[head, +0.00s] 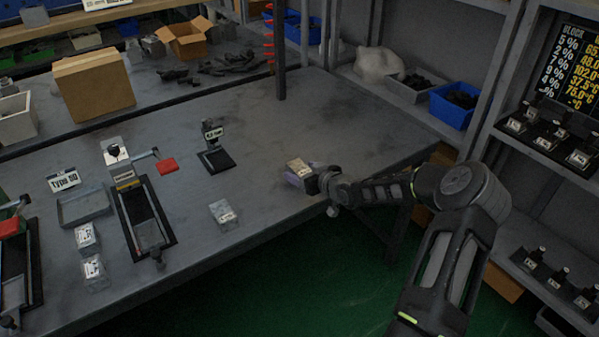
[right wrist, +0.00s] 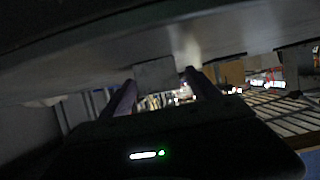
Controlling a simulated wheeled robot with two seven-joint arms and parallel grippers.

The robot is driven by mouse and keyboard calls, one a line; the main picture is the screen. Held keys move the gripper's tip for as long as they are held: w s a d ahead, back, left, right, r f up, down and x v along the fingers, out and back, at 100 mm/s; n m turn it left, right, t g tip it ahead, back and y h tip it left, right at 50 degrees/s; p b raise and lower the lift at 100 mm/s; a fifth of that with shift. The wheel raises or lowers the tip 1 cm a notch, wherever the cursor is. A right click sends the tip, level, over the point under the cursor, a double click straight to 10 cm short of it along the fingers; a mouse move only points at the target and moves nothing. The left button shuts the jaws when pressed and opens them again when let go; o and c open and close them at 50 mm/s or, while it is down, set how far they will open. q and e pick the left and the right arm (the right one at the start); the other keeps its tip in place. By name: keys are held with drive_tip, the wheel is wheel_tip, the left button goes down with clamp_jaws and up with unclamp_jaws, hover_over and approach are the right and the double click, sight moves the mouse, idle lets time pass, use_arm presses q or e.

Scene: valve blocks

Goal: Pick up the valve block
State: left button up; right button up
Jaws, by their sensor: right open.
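A valve block (head: 297,165) with a pale label on top sits near the front right edge of the table (head: 340,118). My right gripper (head: 302,174) is open at this block, with its purple fingers low beside it. The right wrist view is dark and shows a grey block (right wrist: 155,71) between the tips of the two purple fingers of the right gripper (right wrist: 160,80). I cannot tell whether the fingers touch it. Other grey blocks stand on the table: one in the middle (head: 222,212) and two at the left (head: 87,236) (head: 93,270). My left gripper is not in view.
A black stand (head: 215,158) and a clamp fixture with a red handle (head: 145,212) stand on the table. A grey tray (head: 84,207) lies at the left. Shelves with a blue bin (head: 452,110) are at the right. The table around the right block is mostly clear.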

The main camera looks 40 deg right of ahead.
drive_tip(key=shift+c, duration=0.2)
clamp_jaws()
idle(0.7)
drive_tip(key=shift+r, duration=0.1)
